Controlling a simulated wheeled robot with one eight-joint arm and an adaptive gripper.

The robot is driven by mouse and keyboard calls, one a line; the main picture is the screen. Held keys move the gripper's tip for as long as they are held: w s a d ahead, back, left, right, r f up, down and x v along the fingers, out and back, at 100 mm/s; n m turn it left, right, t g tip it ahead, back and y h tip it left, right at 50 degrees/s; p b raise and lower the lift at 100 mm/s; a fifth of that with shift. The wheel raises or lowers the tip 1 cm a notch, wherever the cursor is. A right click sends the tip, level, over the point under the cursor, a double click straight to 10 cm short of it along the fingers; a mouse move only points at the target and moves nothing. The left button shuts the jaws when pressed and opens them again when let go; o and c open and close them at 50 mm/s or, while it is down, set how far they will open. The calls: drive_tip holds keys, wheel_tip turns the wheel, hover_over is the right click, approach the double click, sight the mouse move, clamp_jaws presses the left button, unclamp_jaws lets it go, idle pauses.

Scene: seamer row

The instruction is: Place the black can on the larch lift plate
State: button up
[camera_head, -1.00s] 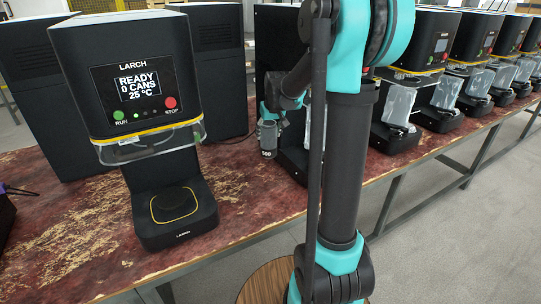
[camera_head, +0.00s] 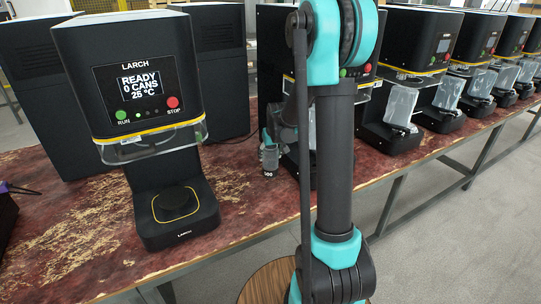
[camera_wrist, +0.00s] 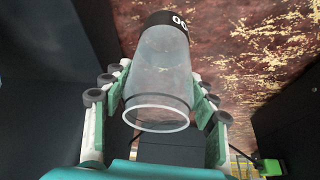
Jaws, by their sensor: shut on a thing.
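The larch machine (camera_head: 128,85) stands at the left of the head view, its screen reading READY, 0 CANS, 26 °C. Its round black lift plate (camera_head: 175,203) has a yellow ring and is bare. My gripper (camera_head: 270,143) is right of this machine, in front of the neighbouring one. It is shut around a can (camera_head: 269,160), which also shows in the wrist view (camera_wrist: 160,65). The can is clear and greyish with a black band at its bottom end, bearing partly visible white digits. The gripper (camera_wrist: 157,95) has a finger on each side of it.
A clear guard (camera_head: 150,147) hangs under the larch head above the plate. More black machines with clear guards run along the red, worn bench (camera_head: 75,225) to the right. Bare bench lies between the larch base and my gripper. A dark object (camera_head: 5,222) sits at the left edge.

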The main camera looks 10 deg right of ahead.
drive_tip(key=shift+f, duration=0.1)
drive_tip(key=o, duration=1)
